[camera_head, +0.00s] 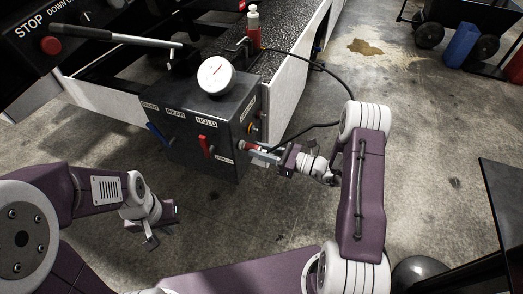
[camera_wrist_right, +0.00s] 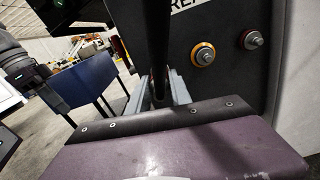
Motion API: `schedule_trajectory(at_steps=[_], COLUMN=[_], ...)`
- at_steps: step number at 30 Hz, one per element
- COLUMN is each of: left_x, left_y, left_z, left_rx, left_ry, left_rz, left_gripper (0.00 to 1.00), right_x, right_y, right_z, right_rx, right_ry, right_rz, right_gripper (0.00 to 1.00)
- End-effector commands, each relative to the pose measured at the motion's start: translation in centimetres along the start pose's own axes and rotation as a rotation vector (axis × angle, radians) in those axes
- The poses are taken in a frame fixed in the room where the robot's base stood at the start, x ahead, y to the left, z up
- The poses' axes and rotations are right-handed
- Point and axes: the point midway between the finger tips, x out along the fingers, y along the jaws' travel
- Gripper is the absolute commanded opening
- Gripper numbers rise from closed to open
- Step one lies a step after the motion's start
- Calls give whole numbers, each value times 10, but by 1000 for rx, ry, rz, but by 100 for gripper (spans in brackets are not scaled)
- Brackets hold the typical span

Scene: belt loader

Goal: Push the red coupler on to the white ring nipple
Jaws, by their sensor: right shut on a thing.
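The red coupler (camera_head: 245,147) is at the right face of the dark control box, at the end of a black hose. My right gripper (camera_head: 262,152) is shut on it, with the jaws pointing left at the box. My left gripper (camera_head: 162,226) is open and empty, low above the floor at the left.
The control box (camera_head: 222,125) carries a gauge (camera_head: 214,74) and a red lever (camera_head: 205,146). A yellow-ringed nipple (camera_wrist_right: 203,54) and a red-ringed nipple (camera_wrist_right: 252,39) are on its side. The hose (camera_head: 318,127) loops above my right wrist. Floor between the arms is clear.

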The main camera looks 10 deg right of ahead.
Motion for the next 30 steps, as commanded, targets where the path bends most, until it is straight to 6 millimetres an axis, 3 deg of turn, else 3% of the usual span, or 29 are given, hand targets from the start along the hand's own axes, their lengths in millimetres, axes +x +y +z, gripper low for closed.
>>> schedule_trajectory(at_steps=[5, 6, 8, 9, 20, 30], left_x=[0, 0, 0, 0, -2, -17], left_y=[0, 0, 0, 0, 0, 0], left_z=[0, 0, 0, 0, 0, -2], left_rx=[0, 0, 0, 0, 0, 0], left_ry=[0, 0, 0, 0, 0, 0], left_rz=[0, 0, 0, 0, 0, 0], left_gripper=[0, 0, 0, 0, 0, 0], right_x=[0, 0, 0, 0, -6, -73], right_y=[0, 0, 0, 0, -1, -1], right_z=[0, 0, 0, 0, 1, 2], right_rx=[-2, -2, -2, -2, -1, -1], right_ry=[0, 0, 0, 0, 1, -1], right_rz=[0, 0, 0, 0, -2, -5], right_gripper=[0, 30, 47, 50, 50, 50])
